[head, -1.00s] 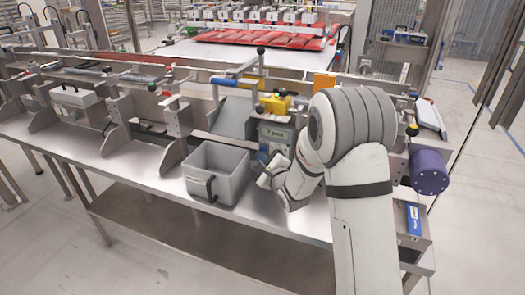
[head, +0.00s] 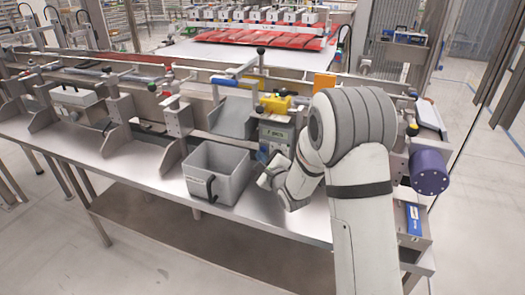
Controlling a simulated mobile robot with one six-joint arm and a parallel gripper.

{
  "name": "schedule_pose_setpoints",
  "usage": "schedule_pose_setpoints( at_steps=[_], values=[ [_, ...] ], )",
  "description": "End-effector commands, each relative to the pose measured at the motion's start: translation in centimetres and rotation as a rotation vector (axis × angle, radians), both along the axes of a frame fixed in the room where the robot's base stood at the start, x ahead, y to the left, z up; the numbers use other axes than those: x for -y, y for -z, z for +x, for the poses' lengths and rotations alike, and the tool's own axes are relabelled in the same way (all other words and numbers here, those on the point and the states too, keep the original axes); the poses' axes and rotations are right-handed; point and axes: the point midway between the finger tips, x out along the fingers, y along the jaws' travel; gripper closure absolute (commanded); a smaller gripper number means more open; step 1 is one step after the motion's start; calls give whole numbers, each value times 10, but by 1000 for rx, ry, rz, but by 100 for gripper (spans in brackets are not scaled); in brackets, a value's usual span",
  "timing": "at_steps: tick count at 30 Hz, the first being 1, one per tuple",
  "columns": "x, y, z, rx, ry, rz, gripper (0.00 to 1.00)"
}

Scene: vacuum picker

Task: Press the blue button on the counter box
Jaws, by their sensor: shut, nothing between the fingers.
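The counter box (head: 277,134) is a grey unit with a small lit display, mounted at the back of the steel counter. The display text is too small to read surely. A small bluish patch (head: 263,156) shows at the lower left of its face, and I cannot tell if it is the blue button. My gripper (head: 265,178) is shut and empty, just in front of and below the box. My gripper and wrist hide part of the box's lower face. I cannot tell whether the fingertips touch it.
A grey open bin (head: 219,195) stands on the counter close to the left of my gripper. A yellow part (head: 275,103) and a black knob sit above the box. A purple cylinder (head: 429,172) is at right. Metal brackets line the counter at left.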

Motion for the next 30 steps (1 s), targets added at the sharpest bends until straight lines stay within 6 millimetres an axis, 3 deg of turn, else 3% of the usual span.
schedule_pose_setpoints(
  at_steps=[30],
  values=[
    [3, 0, 11, 1, -1, 0, 100]
  ],
)
